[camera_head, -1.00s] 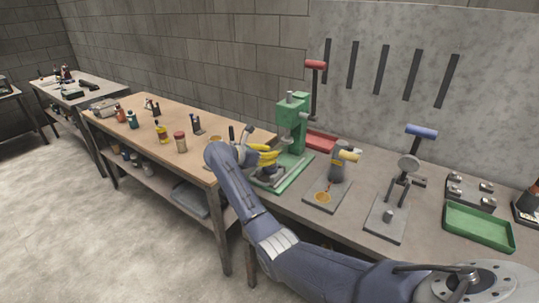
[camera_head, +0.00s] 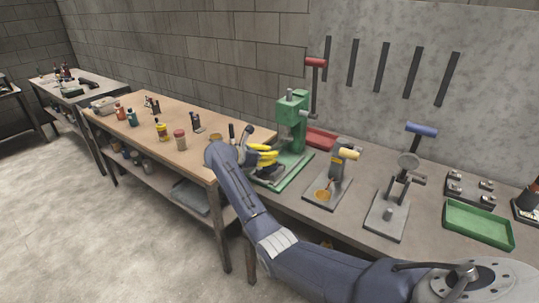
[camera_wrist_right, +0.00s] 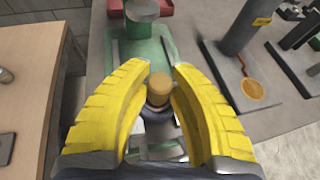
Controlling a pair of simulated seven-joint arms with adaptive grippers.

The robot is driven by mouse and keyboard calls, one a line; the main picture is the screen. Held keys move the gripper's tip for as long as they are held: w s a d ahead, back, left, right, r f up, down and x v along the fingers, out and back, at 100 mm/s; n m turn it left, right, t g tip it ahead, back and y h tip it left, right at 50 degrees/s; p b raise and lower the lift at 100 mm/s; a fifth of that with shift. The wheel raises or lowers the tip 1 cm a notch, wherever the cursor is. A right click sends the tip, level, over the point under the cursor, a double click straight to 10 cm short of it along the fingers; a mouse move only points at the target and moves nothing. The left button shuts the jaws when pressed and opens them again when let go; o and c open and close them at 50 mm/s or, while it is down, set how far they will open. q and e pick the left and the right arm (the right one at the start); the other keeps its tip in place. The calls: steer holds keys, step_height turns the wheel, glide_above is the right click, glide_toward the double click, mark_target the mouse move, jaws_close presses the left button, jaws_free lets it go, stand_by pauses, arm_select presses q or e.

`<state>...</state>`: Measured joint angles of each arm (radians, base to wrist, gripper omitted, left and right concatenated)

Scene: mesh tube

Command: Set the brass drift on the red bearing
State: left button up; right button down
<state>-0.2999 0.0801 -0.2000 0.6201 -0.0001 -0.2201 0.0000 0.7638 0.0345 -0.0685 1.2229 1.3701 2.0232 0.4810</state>
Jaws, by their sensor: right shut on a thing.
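My right gripper (camera_head: 267,160) has yellow fingers and is at the base of the green press (camera_head: 290,125) in the head view. In the right wrist view its fingers (camera_wrist_right: 159,88) are closed around the brass drift (camera_wrist_right: 159,92), a short upright brass cylinder. A dark rounded part (camera_wrist_right: 160,117) shows just below the drift. I cannot make out any red bearing; the fingers and drift hide much of what lies beneath, and I cannot tell whether the drift touches anything there. My left gripper is not in view.
The green press column rises just beyond my right gripper, with a red tray (camera_head: 322,139) behind it. A grey stand with an orange disc (camera_head: 323,195) is to the right. A blue-handled press (camera_head: 420,131) and a green tray (camera_head: 477,224) stand farther right.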

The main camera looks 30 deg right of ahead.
steer(key=shift+f, duration=0.3)
steer(key=c, duration=1.1)
jaws_free()
steer(key=shift+c, duration=0.2)
steer(key=shift+a, duration=0.1)
